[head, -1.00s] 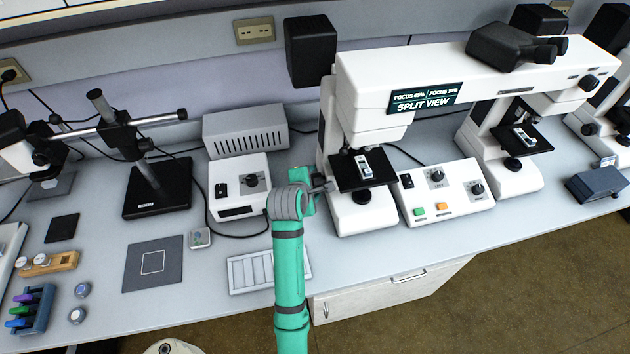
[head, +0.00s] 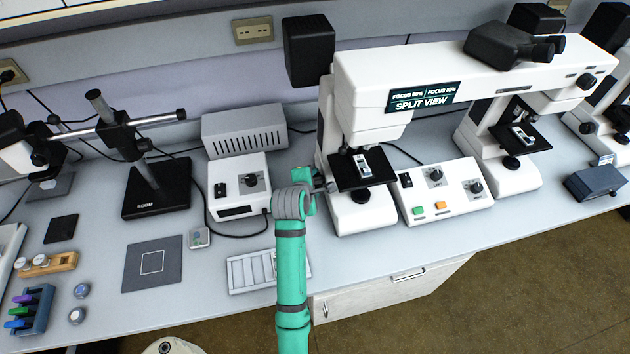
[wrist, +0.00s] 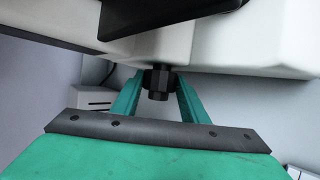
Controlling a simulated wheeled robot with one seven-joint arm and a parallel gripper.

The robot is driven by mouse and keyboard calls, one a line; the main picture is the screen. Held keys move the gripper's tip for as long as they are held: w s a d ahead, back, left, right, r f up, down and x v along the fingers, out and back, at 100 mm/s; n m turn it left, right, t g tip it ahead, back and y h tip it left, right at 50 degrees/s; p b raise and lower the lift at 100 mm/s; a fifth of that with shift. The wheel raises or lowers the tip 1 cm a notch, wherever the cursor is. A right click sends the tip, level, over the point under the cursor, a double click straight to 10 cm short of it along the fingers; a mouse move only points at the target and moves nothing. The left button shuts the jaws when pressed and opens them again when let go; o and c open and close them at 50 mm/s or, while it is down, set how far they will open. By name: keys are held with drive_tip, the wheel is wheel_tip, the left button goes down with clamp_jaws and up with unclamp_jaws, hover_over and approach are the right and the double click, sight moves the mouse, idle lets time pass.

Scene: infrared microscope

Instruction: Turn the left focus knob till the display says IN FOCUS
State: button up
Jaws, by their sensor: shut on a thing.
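The white comparison microscope (head: 375,85) stands at the right of the bench. Its display (head: 422,98) reads SPLIT VIEW, with two FOCUS percentages above; the left one looks like about 50%, the right one about 20%, both small. My gripper (wrist: 158,88) is at the left side of the left stand. In the wrist view its two green fingers are on either side of the black left focus knob (wrist: 158,82), shut on it. In the head view my green arm (head: 290,265) hides most of the knob. A slide (head: 363,166) lies on the left black stage (head: 350,184).
A white control box (head: 446,206) with dials and coloured buttons stands between the two stands. A white power unit (head: 238,190) is left of my gripper. A slotted tray (head: 243,272) lies by my arm. A second stage (head: 508,140) is at the right.

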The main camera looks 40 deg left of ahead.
drive_tip(key=shift+f+t+y, duration=0.2)
drive_tip(key=shift+t+y, duration=0.1)
drive_tip(key=shift+s+f+t+y, duration=0.15)
drive_tip(key=shift+t+y, duration=0.25)
drive_tip(key=shift+t, duration=0.1)
drive_tip(key=t+y, duration=0.1)
drive_tip(key=m+t+y, duration=0.1)
drive_tip(key=shift+d+f+m+t, duration=0.2)
drive_tip(key=shift+m+t, duration=0.1)
drive_tip(key=shift+t, duration=0.1)
drive_tip(key=shift+t+y, duration=0.3)
drive_tip(key=shift+t, duration=0.1)
drive_tip(key=shift+a+t, duration=0.1)
drive_tip(key=shift+t, duration=0.2)
drive_tip(key=o, duration=1.1)
drive_tip(key=shift+c, duration=0.2)
drive_tip(key=shift+s+m, duration=0.1)
drive_tip(key=shift+m, duration=0.2)
